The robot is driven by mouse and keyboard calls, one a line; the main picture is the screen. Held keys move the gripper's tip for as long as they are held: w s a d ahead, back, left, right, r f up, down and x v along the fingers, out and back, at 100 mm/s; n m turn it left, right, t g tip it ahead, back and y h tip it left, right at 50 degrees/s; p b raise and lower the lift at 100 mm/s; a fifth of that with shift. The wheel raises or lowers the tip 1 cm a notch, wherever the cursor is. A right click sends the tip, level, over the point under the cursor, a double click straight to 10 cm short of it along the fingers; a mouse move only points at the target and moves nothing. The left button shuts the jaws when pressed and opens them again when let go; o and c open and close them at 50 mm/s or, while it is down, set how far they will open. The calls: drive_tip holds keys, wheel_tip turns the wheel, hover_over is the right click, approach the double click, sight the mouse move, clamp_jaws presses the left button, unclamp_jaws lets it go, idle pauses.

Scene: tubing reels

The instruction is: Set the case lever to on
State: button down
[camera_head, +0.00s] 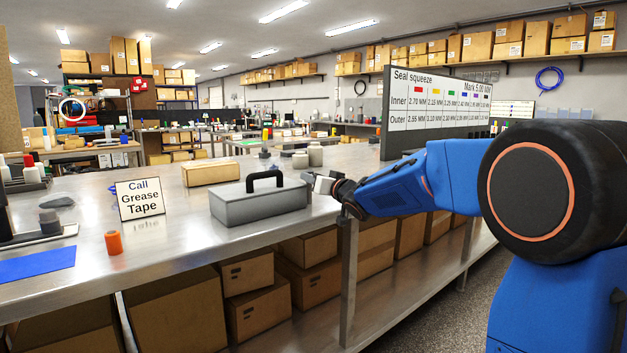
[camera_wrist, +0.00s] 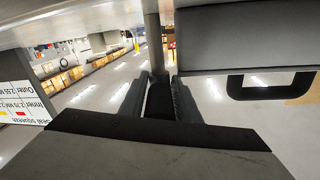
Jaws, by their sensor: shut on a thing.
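The grey case (camera_head: 258,203) with a black handle (camera_head: 264,176) stands on the metal bench. It also shows upside down at the right of the wrist view (camera_wrist: 240,38). My gripper (camera_head: 323,186) is just right of the case. In the wrist view, my gripper (camera_wrist: 160,98) is shut on the dark grip of a lever (camera_wrist: 160,102), with a grey rod running up the picture from it, beside the case. In the head view the lever cannot be made out behind my gripper. No on or off marking is readable.
A "Call Grease Tape" sign (camera_head: 140,199), an orange cylinder (camera_head: 114,242) and a blue sheet (camera_head: 37,263) are left on the bench. A cardboard box (camera_head: 210,172) and grey jars (camera_head: 315,155) stand behind the case. The seal squeeze board (camera_head: 437,105) rises behind my arm.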

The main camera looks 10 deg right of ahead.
drive_tip(key=shift+s+a+m+t+h, duration=0.1)
drive_tip(key=shift+a+m+t+h, duration=0.1)
drive_tip(key=shift+m+h, duration=0.75)
drive_tip(key=shift+w+a+m+t+h, duration=0.1)
drive_tip(key=shift+a+m+h, duration=0.3)
drive_tip(key=shift+h, duration=0.9)
drive_tip(key=shift+s+a+m+t+h, duration=0.1)
drive_tip(key=shift+m+h, duration=0.75)
drive_tip(key=shift+h, duration=0.3)
drive_tip(key=shift+a+m+g+h, duration=0.15)
drive_tip(key=shift+m+g+h, duration=0.1)
drive_tip(key=shift+m+h, duration=0.7)
drive_tip(key=shift+a+m+g+h, duration=0.1)
drive_tip(key=shift+m+g+h, duration=0.3)
drive_tip(key=shift+h, duration=0.95)
drive_tip(key=c, duration=1.5)
unclamp_jaws()
drive_tip(key=shift+o, duration=0.2)
drive_tip(key=v, duration=1.7)
drive_tip(key=shift+f, duration=0.25)
drive_tip(key=shift+a, duration=0.1)
